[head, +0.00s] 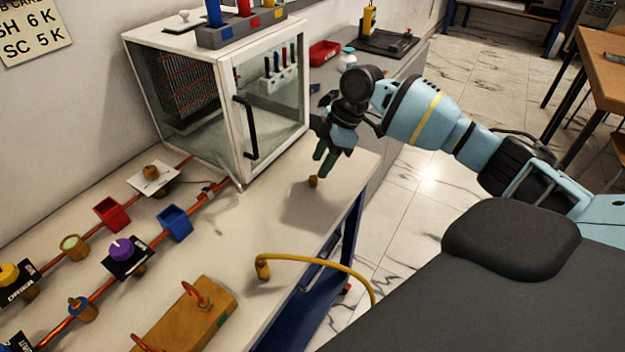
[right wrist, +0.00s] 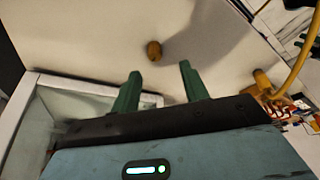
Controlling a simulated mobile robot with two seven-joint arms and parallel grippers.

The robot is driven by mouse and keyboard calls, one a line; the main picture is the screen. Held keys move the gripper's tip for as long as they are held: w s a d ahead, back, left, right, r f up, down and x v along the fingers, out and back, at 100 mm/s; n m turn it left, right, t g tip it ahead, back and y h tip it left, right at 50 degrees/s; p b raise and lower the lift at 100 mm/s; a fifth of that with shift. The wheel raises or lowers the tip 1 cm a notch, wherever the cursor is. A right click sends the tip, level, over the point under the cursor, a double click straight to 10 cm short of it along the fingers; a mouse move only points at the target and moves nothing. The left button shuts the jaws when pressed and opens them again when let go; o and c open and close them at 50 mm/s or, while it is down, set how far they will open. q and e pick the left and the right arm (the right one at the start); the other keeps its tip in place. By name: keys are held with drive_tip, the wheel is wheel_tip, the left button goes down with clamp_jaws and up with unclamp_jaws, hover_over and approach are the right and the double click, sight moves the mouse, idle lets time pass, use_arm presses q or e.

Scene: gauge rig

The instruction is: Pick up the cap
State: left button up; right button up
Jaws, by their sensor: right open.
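A small brown cap (head: 313,181) stands on the white bench top near its right edge, to the right of the glass cabinet. In the right wrist view the cap (right wrist: 154,50) lies on the bench beyond the fingertips, nearer the left finger. My right gripper (head: 324,160) hangs above the cap with its green fingers pointing down. In the right wrist view the gripper (right wrist: 160,78) is open, with nothing between its fingers. The fingers are apart from the cap. My left gripper is in neither view.
A glass-fronted cabinet (head: 262,110) with a black handle stands just left of the gripper. A yellow hose (head: 318,262) rises from the bench and hangs over its front edge. Copper pipes with valves, a red box (head: 112,213) and a blue box (head: 175,222) lie left. Bench around the cap is clear.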

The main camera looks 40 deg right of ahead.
sight(313, 177)
drive_tip(key=shift+w+d+x, duration=0.15)
drive_tip(key=shift+x, duration=1.1)
drive_tip(key=shift+w+d+x, duration=0.1)
drive_tip(key=shift+x, duration=1.2)
drive_tip(key=shift+c, duration=0.4)
clamp_jaws()
